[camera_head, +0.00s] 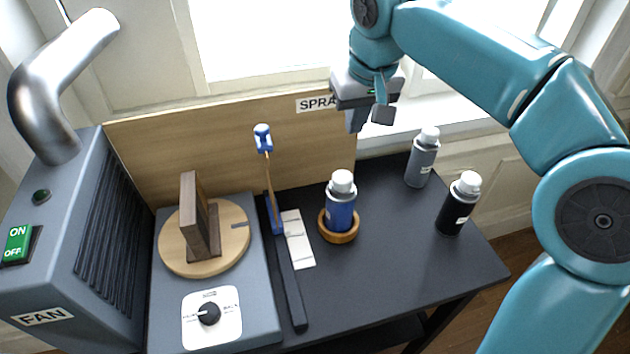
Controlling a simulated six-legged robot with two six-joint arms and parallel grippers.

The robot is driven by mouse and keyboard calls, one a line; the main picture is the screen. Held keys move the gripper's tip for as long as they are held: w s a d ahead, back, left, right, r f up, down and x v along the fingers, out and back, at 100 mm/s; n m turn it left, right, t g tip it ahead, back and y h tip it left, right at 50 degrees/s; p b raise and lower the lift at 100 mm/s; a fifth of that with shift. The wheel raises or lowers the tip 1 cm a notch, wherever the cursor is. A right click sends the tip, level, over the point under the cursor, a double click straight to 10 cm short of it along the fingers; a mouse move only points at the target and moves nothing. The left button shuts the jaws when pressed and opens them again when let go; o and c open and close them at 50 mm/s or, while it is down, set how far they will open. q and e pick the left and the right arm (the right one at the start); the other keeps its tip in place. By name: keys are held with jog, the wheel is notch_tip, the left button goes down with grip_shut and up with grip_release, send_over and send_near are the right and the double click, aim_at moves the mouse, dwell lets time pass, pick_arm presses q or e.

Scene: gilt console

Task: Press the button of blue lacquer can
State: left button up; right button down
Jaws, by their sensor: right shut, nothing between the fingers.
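The blue lacquer can (341,207) stands upright in a round wooden ring holder (338,233) on the dark table. Its white top (342,182), where a button would be, faces up and is uncovered. My right gripper (369,119) is shut and empty. It hangs above and a little to the right of the can in the picture, in front of the back board's right end, apart from the can. My left gripper is not in view.
A grey can (421,161) and a black can (458,206) stand to the right. A turntable (232,253) with a dark wooden piece (201,232), a blue-headed upright tool (268,172) and a fan box (72,250) are on the left. A board (230,140) stands behind.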

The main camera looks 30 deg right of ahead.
send_near(342, 175)
jog(key=x, duration=0.5)
jog(key=shift+w+d+f, duration=0.1)
jog(key=shift+w+f, duration=0.15)
jog(key=shift+f, duration=0.05)
jog(key=shift+s+f, duration=0.1)
jog(key=shift+f, duration=0.35)
